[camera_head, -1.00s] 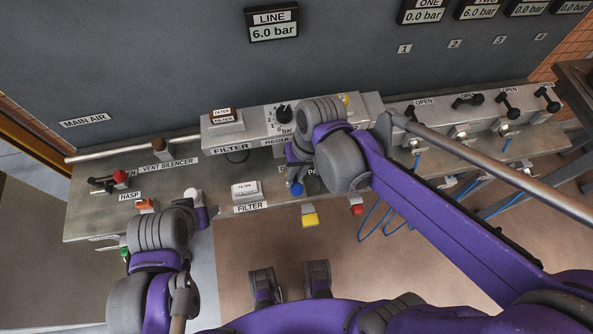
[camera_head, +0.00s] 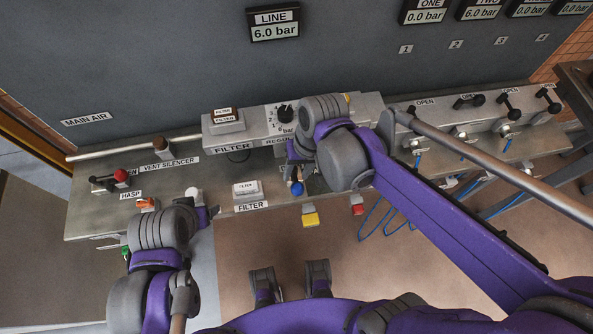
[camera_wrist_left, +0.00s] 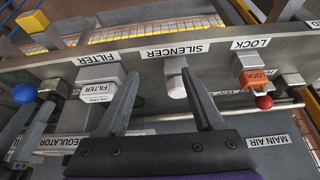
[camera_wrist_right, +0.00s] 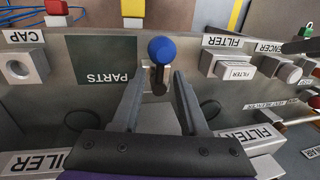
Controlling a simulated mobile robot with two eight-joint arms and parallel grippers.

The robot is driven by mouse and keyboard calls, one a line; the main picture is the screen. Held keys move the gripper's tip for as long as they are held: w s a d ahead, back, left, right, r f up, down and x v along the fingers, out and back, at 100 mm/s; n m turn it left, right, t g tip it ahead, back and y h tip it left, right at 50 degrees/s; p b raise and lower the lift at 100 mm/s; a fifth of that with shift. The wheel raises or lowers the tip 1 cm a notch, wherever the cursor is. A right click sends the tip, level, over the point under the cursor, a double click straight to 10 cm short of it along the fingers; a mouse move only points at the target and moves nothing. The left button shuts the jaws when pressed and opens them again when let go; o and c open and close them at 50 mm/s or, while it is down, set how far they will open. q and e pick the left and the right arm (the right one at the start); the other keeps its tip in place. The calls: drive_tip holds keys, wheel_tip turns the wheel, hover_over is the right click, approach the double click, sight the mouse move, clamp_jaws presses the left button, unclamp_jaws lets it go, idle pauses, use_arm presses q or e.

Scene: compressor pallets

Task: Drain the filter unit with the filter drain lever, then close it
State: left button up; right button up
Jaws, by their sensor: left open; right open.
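A lever with a blue ball knob (camera_head: 296,188) and a dark stem hangs at the front of the bench, below the regulator box. My right gripper (camera_head: 294,170) is just above and behind it in the head view. In the right wrist view the open fingers (camera_wrist_right: 160,88) point at the blue knob (camera_wrist_right: 161,50), with its dark stem between the tips; contact cannot be told. The filter unit box (camera_head: 225,134) stands left of the regulator. My left gripper (camera_wrist_left: 160,82) is open near the white silencer knob (camera_wrist_left: 177,84), with nothing held.
A white block labelled FILTER (camera_head: 246,190) sits at the front edge between my grippers. An orange lock (camera_head: 146,204) and a red-knobbed valve (camera_head: 120,175) lie left. The line gauge (camera_head: 273,23) reads 6.0 bar.

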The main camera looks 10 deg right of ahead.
use_arm(q)
drive_tip(key=shift+w+r+p, duration=0.15)
drive_tip(key=shift+r+p, duration=0.45)
drive_tip(key=shift+r, duration=0.15)
use_arm(e)
wheel_tip(320, 180, up, 10)
drive_tip(key=d, duration=0.2)
drive_tip(key=shift+f, duration=0.1)
